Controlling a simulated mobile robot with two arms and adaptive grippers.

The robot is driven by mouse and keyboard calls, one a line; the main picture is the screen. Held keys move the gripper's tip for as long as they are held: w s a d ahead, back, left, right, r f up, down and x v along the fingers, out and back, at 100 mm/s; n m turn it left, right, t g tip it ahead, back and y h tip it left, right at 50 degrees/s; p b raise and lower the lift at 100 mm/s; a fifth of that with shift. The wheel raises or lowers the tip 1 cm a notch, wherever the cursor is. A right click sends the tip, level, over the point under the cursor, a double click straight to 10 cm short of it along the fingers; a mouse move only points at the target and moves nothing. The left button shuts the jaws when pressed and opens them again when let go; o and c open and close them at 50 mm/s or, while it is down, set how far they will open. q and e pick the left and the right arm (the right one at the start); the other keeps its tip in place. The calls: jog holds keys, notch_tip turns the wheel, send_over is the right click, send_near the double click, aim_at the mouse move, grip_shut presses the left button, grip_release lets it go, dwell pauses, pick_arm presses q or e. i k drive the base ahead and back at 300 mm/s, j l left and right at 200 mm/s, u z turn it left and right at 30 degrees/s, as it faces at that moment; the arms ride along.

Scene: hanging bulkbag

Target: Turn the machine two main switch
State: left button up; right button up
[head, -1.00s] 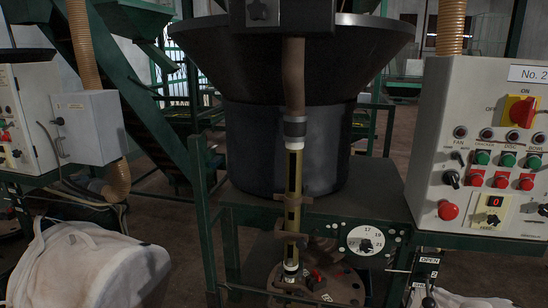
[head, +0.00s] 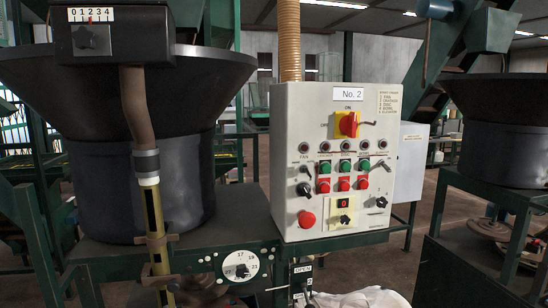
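The machine two control panel (head: 290,190), a cream box labelled "No. 2" (head: 348,94), stands right of centre in the head view. Its main switch (head: 348,124) is a red rotary handle on a yellow plate near the top, with "ON" printed above it. The handle looks turned at a slant, and its exact position is hard to tell. Neither gripper is in view.
A large dark hopper (head: 180,110) on a green frame stands left of the panel. Another hopper (head: 500,130) stands at the right. Below the panel are a round dial (head: 241,266) and a white bag (head: 360,298). A corrugated hose (head: 289,40) rises behind the panel.

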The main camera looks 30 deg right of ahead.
aim_at(348, 125)
jog(key=z, duration=1.3)
